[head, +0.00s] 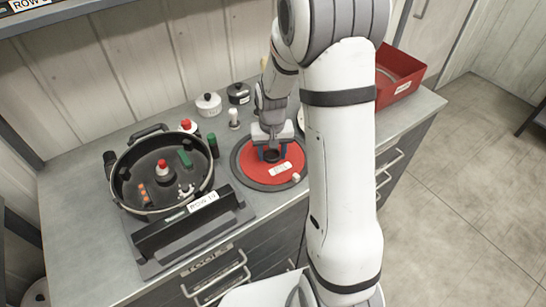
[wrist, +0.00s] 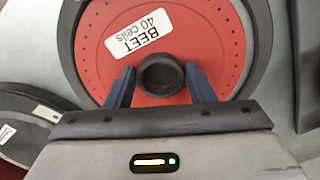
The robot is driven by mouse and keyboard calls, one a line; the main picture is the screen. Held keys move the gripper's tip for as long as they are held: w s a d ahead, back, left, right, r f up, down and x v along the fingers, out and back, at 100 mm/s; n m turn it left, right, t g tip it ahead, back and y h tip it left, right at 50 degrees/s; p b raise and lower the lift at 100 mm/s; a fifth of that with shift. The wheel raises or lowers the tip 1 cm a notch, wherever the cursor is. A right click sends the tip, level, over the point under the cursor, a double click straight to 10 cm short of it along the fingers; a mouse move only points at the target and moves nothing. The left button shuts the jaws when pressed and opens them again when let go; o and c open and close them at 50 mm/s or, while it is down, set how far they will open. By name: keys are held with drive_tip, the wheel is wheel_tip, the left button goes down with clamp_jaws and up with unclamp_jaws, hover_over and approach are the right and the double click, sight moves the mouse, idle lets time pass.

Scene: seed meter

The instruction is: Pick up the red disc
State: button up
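The red disc (head: 290,160) lies flat on a round dark grey plate on the bench. In the wrist view the red disc (wrist: 195,30) fills the upper middle, with a white label reading "BEET 40 cells" and a dark ring-shaped hub (wrist: 161,75) standing up at its centre. My gripper (head: 272,155) is pointed down over the disc. In the wrist view its blue fingers (wrist: 160,78) stand on either side of the hub, with a narrow gap showing at the left finger. It looks open around the hub. Contact at the right finger is unclear.
A large black round pan (head: 127,200) holding several small items stands to the left. A dark labelled holder (head: 180,225) lies in front of it. Small pots (head: 208,104) and bottles stand behind. A red bin (head: 405,75) stands at the right rear.

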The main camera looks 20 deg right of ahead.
drive_tip(key=c, duration=0.6)
